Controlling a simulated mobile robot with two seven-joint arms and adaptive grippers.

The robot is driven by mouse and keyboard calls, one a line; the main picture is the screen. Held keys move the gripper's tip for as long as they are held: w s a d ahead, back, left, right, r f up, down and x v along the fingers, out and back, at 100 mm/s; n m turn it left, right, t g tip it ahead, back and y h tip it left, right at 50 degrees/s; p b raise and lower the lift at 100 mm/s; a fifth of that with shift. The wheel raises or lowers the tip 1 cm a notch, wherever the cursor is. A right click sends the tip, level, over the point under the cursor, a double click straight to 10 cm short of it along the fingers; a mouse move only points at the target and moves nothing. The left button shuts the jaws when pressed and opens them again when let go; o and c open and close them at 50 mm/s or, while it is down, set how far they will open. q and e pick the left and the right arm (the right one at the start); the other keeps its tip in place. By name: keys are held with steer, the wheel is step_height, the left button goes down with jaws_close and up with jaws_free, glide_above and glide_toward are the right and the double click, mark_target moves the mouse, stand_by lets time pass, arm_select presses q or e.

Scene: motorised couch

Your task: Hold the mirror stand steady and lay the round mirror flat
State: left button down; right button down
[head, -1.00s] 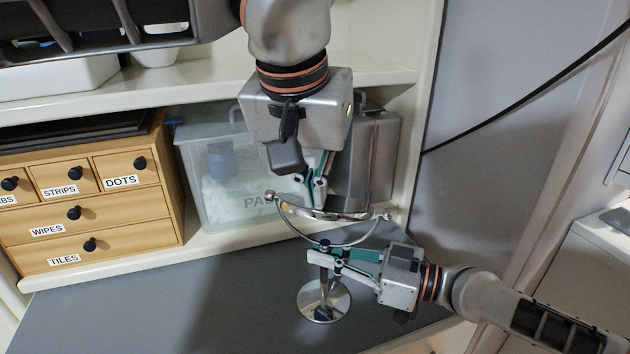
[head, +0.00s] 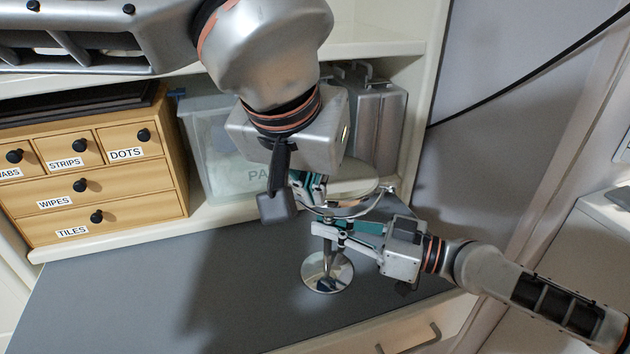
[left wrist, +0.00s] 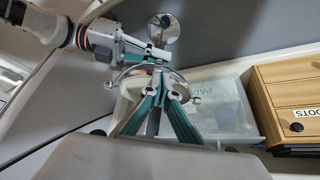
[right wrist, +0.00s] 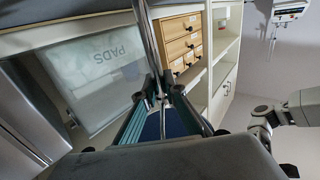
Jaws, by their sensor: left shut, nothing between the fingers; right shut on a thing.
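The mirror stand has a round shiny base (head: 318,281) resting on the grey counter, with an upright stem and a curved yoke. My right gripper (head: 328,232) is shut on the stem above the base; its fingers also show around the stem in the right wrist view (right wrist: 160,98). The round mirror (head: 352,208) sits in the yoke above that gripper, partly hidden by my left gripper. Its exact tilt is hard to tell. My left gripper (head: 314,196) is shut and empty at the mirror's near-left rim. In the left wrist view its fingertips (left wrist: 160,72) overlap the mirror's rim; contact is unclear.
A wooden drawer box (head: 110,185) stands on the low shelf at left. A clear bin marked PADS (head: 215,150) and a grey metal case (head: 380,115) stand behind the mirror. The grey counter (head: 130,290) is clear at left and front.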

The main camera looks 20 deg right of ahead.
arm_select(q)
steer(key=shift+r, duration=0.1)
steer(key=v, duration=1.3)
steer(key=shift+w+d+r+g+y, duration=0.8)
steer(key=shift+w+d+r+g, duration=0.45)
steer(key=shift+w, duration=0.95)
steer(key=x, duration=1.3)
steer(key=shift+s+a+f, duration=0.3)
steer(key=shift+s+f, duration=0.05)
steer(key=shift+f, duration=0.1)
